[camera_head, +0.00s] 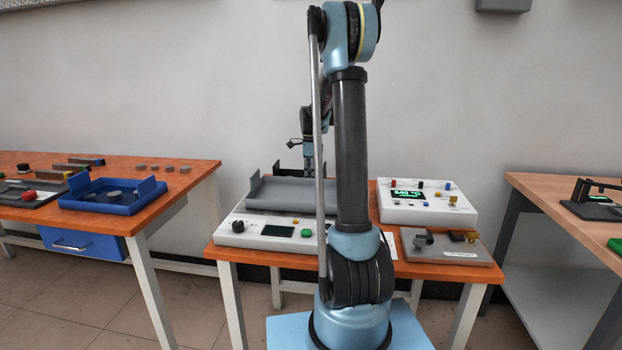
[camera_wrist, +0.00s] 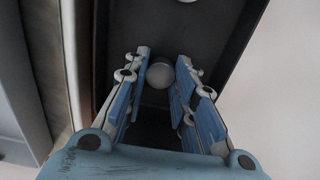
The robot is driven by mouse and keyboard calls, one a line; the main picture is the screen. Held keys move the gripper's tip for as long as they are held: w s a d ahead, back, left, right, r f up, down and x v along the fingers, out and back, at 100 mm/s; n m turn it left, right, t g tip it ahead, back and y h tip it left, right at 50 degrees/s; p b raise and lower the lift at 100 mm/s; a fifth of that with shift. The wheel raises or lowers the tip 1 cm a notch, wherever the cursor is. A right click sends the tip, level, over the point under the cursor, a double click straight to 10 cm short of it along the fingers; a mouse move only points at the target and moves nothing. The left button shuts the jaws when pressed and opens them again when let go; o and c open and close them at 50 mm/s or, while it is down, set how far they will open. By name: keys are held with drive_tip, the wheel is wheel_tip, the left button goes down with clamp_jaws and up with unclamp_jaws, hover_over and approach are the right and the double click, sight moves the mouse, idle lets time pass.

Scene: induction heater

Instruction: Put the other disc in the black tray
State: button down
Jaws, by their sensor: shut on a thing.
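My gripper (camera_wrist: 161,72) is shut on a round grey disc (camera_wrist: 159,76), which sits between the fingertips in the wrist view. Below and around it is the dark floor of the black tray (camera_wrist: 205,42). Another pale round disc (camera_wrist: 187,1) shows only in part at the top edge of the wrist view. In the head view the black tray (camera_head: 284,168) shows as a dark edge behind a grey tray, at the back of the middle table. My arm hides much of it. I cannot tell whether the held disc touches the tray floor.
The grey tray (camera_head: 275,194) stands on the middle table behind a white control box (camera_head: 258,231). A white unit with a green display (camera_head: 428,202) stands to the right. A blue tray (camera_head: 130,208) with discs lies on the left table. A wall is close behind.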

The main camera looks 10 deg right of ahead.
drive_tip(key=c, duration=1.3)
unclamp_jaws()
wheel_tip(320, 180, up, 12)
drive_tip(key=shift+r, duration=0.1)
drive_tip(key=shift+s, duration=0.1)
